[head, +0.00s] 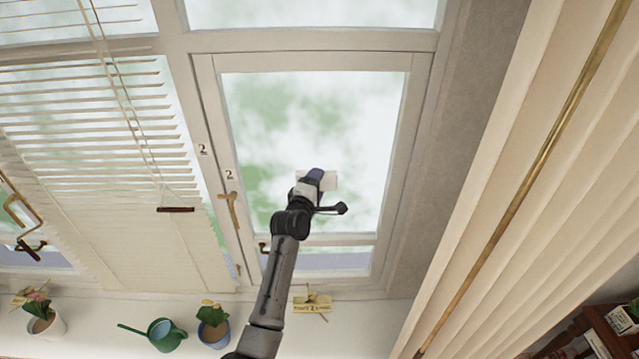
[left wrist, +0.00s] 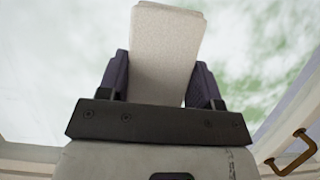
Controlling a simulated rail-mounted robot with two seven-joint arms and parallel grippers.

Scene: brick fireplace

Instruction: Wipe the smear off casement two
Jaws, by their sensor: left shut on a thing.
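Casement two is a white-framed window (head: 402,120) marked with a "2" on its left frame. Its glass (head: 270,105) shows cloudy white and green patches; I cannot tell any smear apart from the blurred view outside. My left gripper (head: 317,183) is in front of the lower middle of the pane. It is shut on a pale, flat-sided wiping block (left wrist: 166,50), which sticks out between the dark fingers toward the glass. I cannot tell whether the block touches the glass. The block is partly hidden by the gripper in the head view. My right gripper is out of view.
A brass handle (head: 233,212) is on the casement's left frame. Slatted blinds (head: 90,130) hang at left. A cream curtain (head: 530,150) hangs at right.

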